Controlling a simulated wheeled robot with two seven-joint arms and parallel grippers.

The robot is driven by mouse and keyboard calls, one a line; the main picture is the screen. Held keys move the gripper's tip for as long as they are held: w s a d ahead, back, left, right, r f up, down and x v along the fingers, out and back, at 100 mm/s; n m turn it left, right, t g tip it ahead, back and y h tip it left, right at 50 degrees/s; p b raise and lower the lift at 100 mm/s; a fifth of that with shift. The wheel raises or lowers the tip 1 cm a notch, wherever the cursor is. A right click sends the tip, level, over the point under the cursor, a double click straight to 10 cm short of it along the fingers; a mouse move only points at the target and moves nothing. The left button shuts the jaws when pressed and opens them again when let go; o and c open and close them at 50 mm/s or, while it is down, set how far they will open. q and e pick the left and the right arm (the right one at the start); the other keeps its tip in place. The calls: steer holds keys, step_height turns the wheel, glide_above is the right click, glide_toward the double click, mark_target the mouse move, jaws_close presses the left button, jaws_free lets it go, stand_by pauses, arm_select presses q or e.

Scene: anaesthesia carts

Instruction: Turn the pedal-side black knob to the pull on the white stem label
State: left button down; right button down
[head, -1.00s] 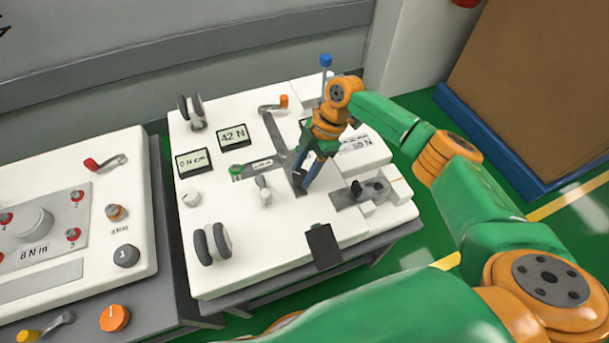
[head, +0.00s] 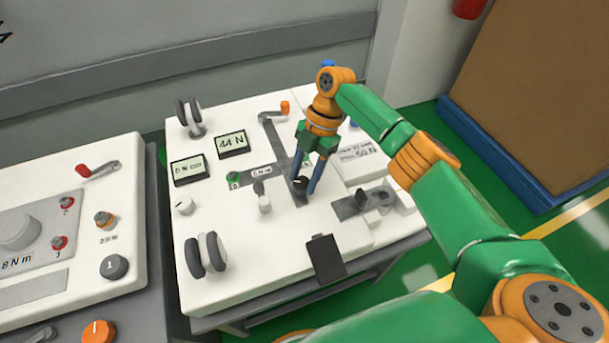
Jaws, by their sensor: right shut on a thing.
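My right gripper (head: 304,188) points down over the middle of the white panel, its two blue-grey fingers shut on a small black knob (head: 300,182). The knob sits on a grey strip and is partly hidden by the fingers. A display (head: 231,142) left of it reads about 44 N. A white label (head: 359,153) to the right of the gripper carries small print that looks like 50 N. A black pedal-like plate (head: 325,258) is at the panel's front edge. My left gripper is not in view.
Another cart (head: 70,285) stands at left.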

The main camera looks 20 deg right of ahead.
steer(key=shift+f, duration=0.1)
steer(key=shift+c, duration=1.7)
jaws_free()
steer(key=shift+w+r, duration=0.1)
steer(key=shift+r, duration=0.35)
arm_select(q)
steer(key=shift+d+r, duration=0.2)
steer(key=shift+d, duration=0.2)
arm_select(e)
steer(key=v, duration=0.6)
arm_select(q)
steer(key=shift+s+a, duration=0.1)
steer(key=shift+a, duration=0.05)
arm_select(e)
steer(key=shift+d+r, duration=0.15)
